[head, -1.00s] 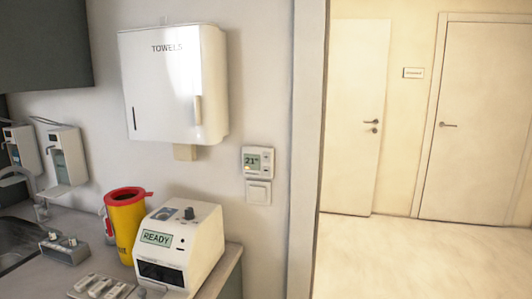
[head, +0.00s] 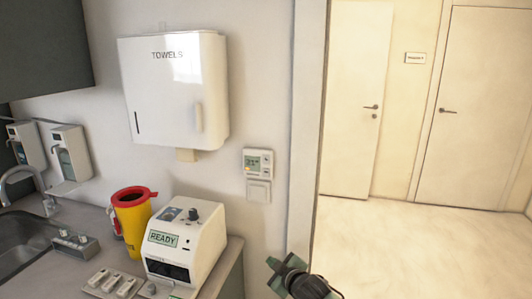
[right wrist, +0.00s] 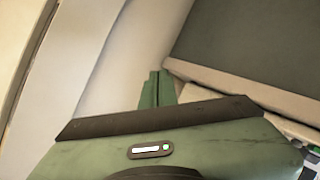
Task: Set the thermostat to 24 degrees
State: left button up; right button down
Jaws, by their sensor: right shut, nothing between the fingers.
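The thermostat (head: 258,162) is a small white wall unit with a grey display, right of the towel dispenser in the head view. Its digits are too small to read now. A white wall switch (head: 258,191) sits directly under it. My right gripper (head: 273,264) shows at the bottom of the head view, below the thermostat and apart from it. It is shut and empty. Its green fingers (right wrist: 157,88) are together in the right wrist view, which does not show the thermostat. My left gripper is not in view.
A white device reading READY (head: 185,243) and a yellow bin with a red rim (head: 131,220) stand on the counter at the left. The towel dispenser (head: 175,90) juts from the wall. A wall edge (head: 305,130) borders the open hallway floor (head: 400,240).

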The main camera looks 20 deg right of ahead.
aim_at(266, 160)
jog(key=w+a+r+n+t+y+p, duration=0.1)
jog(key=a+r, duration=0.1)
jog(key=r, duration=1.2)
jog(key=a+r+n+t+y+p, duration=0.1)
jog(key=a+r+n+t+p, duration=0.1)
jog(key=r, duration=1.3)
jog(key=shift+w+a+n+p, duration=0.2)
jog(key=shift+w+n+p, duration=0.1)
jog(key=shift+w, duration=0.05)
jog(key=shift+w+d, duration=0.8)
jog(key=shift+w, duration=0.4)
jog(key=shift+w+d, duration=0.85)
jog(key=shift+w, duration=0.4)
jog(key=shift+w+d, duration=0.8)
jog(key=shift+w, duration=0.4)
